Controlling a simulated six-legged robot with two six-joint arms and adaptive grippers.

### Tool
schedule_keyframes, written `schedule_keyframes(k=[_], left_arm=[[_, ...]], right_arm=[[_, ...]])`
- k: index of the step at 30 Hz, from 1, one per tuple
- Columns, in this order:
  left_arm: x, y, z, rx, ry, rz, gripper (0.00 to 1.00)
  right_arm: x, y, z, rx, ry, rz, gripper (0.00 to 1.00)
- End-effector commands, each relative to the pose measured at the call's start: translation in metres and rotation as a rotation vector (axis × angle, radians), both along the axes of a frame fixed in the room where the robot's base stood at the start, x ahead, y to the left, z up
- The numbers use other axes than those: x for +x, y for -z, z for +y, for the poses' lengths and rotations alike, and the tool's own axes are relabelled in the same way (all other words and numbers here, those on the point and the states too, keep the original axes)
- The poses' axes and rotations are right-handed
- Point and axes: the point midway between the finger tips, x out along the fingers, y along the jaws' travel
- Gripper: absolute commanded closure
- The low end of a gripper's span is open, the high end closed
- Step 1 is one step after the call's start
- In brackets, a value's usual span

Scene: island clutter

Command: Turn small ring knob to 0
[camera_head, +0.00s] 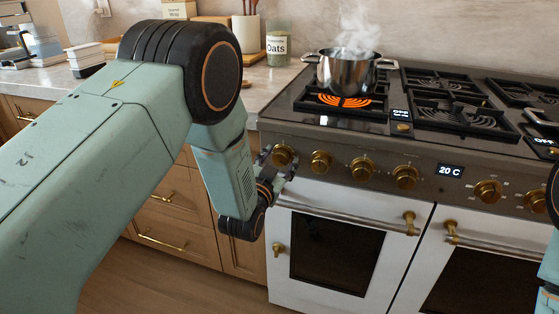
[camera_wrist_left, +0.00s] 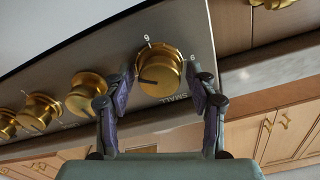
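The small ring knob (camera_head: 283,155) is the leftmost brass knob on the stove's front panel. In the left wrist view the same knob (camera_wrist_left: 160,74) has the word SMALL beside it, and its dark pointer line points toward the picture's left. My left gripper (camera_head: 279,166) is at this knob in the head view. In the left wrist view its two purple-grey fingers (camera_wrist_left: 160,84) stand apart, one on each side of the knob. Narrow gaps seem to show, and firm contact cannot be made out. My right gripper is not in view.
A steaming steel pot (camera_head: 344,72) stands over a glowing orange burner (camera_head: 345,101). More brass knobs (camera_head: 320,161) line the panel to the right. A display (camera_head: 450,171) reads 20 C. The oven door handle (camera_head: 345,216) runs below. An oats jar (camera_head: 278,45) stands on the counter.

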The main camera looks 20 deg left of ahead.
Motion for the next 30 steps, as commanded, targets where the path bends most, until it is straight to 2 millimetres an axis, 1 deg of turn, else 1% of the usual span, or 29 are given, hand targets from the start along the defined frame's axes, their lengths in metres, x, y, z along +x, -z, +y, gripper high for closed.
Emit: schedule_keyframes(k=[1, 2, 16, 23, 30], left_arm=[[-0.0001, 0.0, -0.0001, 0.0, 0.0, 0.0, 0.5], [-0.0001, 0.0001, -0.0002, 0.0, 0.0, 0.0, 0.53], [-0.0003, 0.0001, -0.0004, 0.0, 0.001, 0.0, 0.93], [-0.0003, -0.0001, -0.0003, -0.019, 0.001, 0.001, 0.93], [-0.0007, -0.0003, -0.0003, -0.129, 0.001, 0.006, 0.93]], right_arm=[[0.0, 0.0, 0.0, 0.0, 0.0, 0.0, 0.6], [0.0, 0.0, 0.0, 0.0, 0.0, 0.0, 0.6], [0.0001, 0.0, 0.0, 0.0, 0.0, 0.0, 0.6], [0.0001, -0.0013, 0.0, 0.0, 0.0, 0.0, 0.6], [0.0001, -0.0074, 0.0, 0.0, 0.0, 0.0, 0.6]])
